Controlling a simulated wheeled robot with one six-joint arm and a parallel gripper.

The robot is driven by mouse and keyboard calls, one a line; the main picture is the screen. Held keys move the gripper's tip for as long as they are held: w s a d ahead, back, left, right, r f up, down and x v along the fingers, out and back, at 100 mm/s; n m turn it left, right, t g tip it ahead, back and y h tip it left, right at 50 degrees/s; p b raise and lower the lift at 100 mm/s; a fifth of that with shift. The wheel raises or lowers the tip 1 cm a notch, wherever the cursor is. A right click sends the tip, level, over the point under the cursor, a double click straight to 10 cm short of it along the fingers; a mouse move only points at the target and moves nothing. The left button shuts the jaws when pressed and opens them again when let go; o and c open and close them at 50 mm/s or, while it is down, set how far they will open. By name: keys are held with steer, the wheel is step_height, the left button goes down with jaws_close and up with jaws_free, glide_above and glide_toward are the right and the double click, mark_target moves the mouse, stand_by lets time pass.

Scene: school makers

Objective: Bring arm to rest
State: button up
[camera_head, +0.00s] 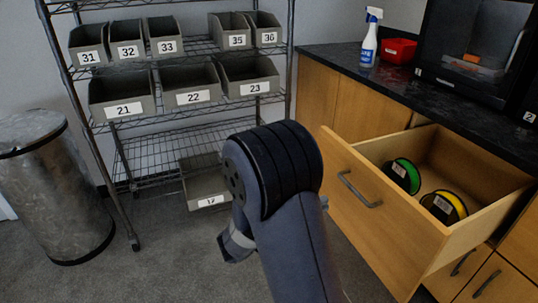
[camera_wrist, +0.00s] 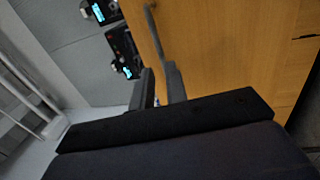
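My arm rises in the middle of the head view, in front of the shelf rack and beside the open drawer. My gripper (camera_wrist: 160,88) shows in the wrist view as two dark fingers with a narrow gap between them and nothing held. Its fingertips point toward a wooden panel (camera_wrist: 228,45) with a grey bar handle (camera_wrist: 154,32). I cannot tell whether the fingers touch it.
An open wooden drawer (camera_head: 385,220) juts out at right, holding a green spool (camera_head: 402,175) and a yellow spool (camera_head: 444,207). A wire rack (camera_head: 150,150) with numbered grey bins stands behind my arm. A metal trash can (camera_head: 52,190) stands left. Floor between is clear.

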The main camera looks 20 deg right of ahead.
mark_target(354, 189)
steer(key=b+x, duration=0.1)
steer(key=x, duration=0.9)
steer(key=shift+d, duration=0.25)
steer(key=shift+a, duration=0.1)
